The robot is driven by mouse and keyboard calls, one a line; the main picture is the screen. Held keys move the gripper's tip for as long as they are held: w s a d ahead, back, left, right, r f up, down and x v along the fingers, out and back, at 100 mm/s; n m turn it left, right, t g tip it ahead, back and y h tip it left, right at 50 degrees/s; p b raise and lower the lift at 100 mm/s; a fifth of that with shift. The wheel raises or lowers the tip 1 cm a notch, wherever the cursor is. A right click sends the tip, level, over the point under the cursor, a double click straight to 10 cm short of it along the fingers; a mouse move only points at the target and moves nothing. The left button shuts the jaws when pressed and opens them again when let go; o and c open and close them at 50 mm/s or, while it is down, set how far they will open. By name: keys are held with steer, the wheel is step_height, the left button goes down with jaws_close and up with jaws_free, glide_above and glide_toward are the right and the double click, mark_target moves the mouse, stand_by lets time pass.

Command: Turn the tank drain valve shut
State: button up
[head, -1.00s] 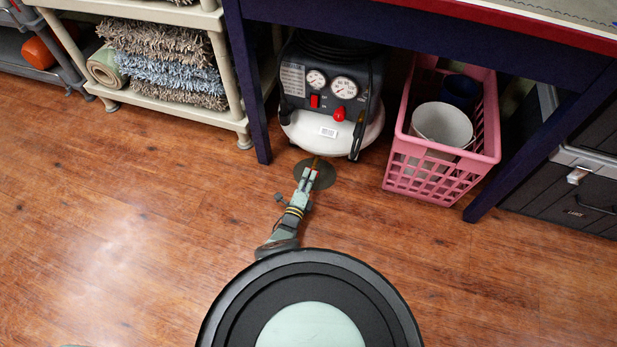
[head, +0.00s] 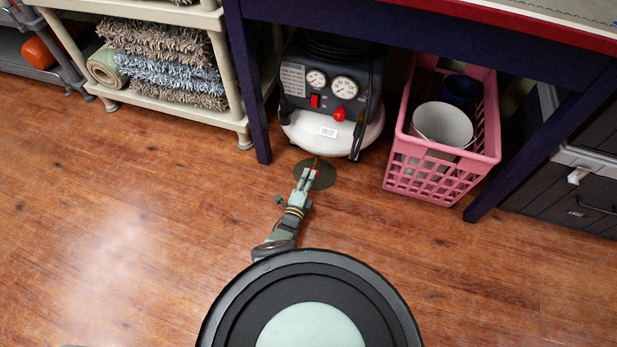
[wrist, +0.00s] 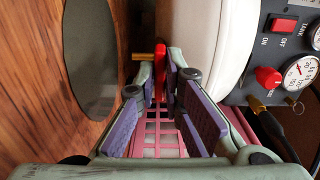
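The compressor's white tank (head: 330,133) stands under the workbench; its side fills the upper middle of the wrist view (wrist: 195,35). The drain valve is low at the tank's front, with a brass body (wrist: 142,57) and a red lever (wrist: 159,60). In the head view only a small brass piece (head: 316,162) and a bit of red show there. My gripper (wrist: 160,68) is at the valve, its purple-padded fingers on both sides of the red lever. A gap shows between the fingers, and I see no clear grip on the lever.
A flat dark disc (head: 322,177) lies on the floor below the valve. A pink crate (head: 425,188) stands to the right of the compressor. A blue bench leg (head: 252,110) and a shelf with rugs (head: 170,100) are to the left. The wooden floor in front is clear.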

steer(key=o, duration=0.4)
steer(key=shift+o, duration=0.2)
